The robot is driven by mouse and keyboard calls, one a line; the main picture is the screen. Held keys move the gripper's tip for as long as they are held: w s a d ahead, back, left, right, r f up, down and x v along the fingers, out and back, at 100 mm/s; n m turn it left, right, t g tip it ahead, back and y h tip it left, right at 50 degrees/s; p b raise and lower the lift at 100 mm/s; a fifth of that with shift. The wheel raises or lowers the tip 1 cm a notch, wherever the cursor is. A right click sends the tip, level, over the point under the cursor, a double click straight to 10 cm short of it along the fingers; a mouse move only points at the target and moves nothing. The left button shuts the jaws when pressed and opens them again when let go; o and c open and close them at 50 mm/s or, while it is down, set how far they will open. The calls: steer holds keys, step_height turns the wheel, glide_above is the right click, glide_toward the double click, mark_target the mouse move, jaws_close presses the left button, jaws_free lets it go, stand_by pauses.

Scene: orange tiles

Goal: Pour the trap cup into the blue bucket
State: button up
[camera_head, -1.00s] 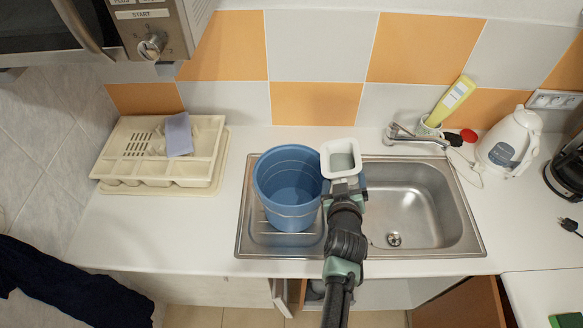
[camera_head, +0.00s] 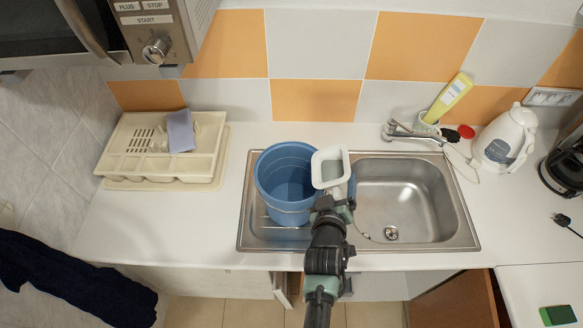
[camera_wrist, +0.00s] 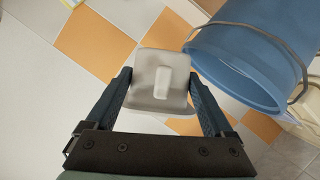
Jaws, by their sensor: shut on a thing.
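The trap cup (camera_head: 330,168), a white square-rimmed cup, is held by my gripper (camera_head: 333,203) above the right edge of the blue bucket. It is tilted toward the bucket. In the wrist view the cup (camera_wrist: 163,82) sits between both fingers of my gripper (camera_wrist: 163,92), its grey-white underside or side facing the camera. The blue bucket (camera_head: 284,205) stands on the sink's left drainboard, its open top partly covered by the cup. In the wrist view the bucket (camera_wrist: 245,60) is at the upper right with its handle, close beside the cup. The cup's contents cannot be made out.
The steel sink (camera_head: 400,200) has an empty basin right of the bucket, with a faucet (camera_head: 415,132) behind. A beige dish rack (camera_head: 165,148) is at left, a white kettle (camera_head: 505,138) at right. A microwave (camera_head: 110,30) hangs at upper left.

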steer(key=shift+a+f+n+h+b, duration=0.35)
steer(key=shift+a+b, duration=0.25)
steer(key=shift+b, duration=1)
steer(key=shift+a+f+n+b, duration=0.15)
steer(key=shift+n+b, duration=0.1)
steer(key=shift+b, duration=0.35)
steer(key=shift+a+r+n+t+h+b, duration=0.4)
steer(key=shift+n+b, duration=0.2)
steer(key=shift+b, duration=0.55)
steer(key=shift+d+r, duration=0.1)
steer(key=shift+r, duration=0.1)
steer(key=shift+f, duration=0.2)
steer(key=shift+r+n, duration=0.15)
steer(key=shift+n, duration=0.15)
